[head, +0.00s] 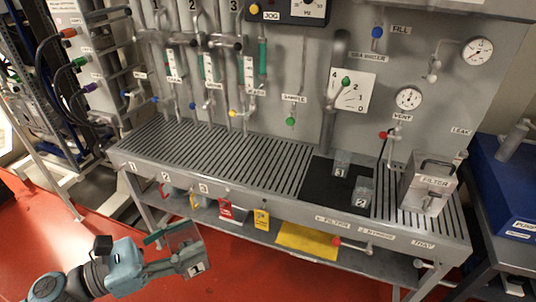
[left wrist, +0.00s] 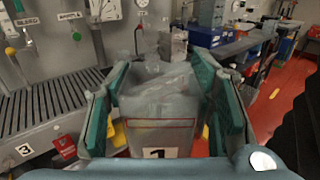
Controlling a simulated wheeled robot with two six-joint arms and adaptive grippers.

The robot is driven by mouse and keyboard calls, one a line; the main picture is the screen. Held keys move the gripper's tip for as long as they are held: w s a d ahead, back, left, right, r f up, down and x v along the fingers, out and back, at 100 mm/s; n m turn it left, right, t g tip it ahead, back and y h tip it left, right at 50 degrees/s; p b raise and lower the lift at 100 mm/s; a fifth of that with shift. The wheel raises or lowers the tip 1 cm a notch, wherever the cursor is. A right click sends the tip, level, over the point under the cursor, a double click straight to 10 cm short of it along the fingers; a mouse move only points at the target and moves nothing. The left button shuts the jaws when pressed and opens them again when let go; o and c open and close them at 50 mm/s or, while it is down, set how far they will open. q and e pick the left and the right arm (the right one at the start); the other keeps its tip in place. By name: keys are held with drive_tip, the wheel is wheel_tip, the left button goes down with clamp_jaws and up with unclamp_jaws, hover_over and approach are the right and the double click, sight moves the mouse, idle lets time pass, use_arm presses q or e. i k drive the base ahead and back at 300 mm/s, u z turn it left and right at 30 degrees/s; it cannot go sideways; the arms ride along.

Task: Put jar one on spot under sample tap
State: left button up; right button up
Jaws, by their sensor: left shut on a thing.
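Jar one (left wrist: 158,108), a clear square jar with a "1" label, is between the green-padded fingers of my left gripper (left wrist: 165,100) in the left wrist view. In the head view my left gripper (head: 178,255) holds the jar (head: 184,236) in front of the bench, over the red floor. The sample tap (head: 291,121), with a green knob, hangs on the panel above the slatted bench top (head: 235,155). It also shows in the left wrist view (left wrist: 76,36). The slats below the tap look empty; I make out no marked spot there. My right gripper is out of view.
Jar three (head: 341,165) and jar two (head: 361,190) stand on a black mat (head: 322,178) right of the tap. A metal filter box (head: 428,186) stands farther right. Red and yellow tags (head: 261,219) hang at the bench's front. A lower shelf (head: 280,237) runs beneath.

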sight(290, 162)
drive_tip(key=z, duration=0.4)
drive_tip(key=i, duration=0.8)
drive_tip(key=z, duration=0.8)
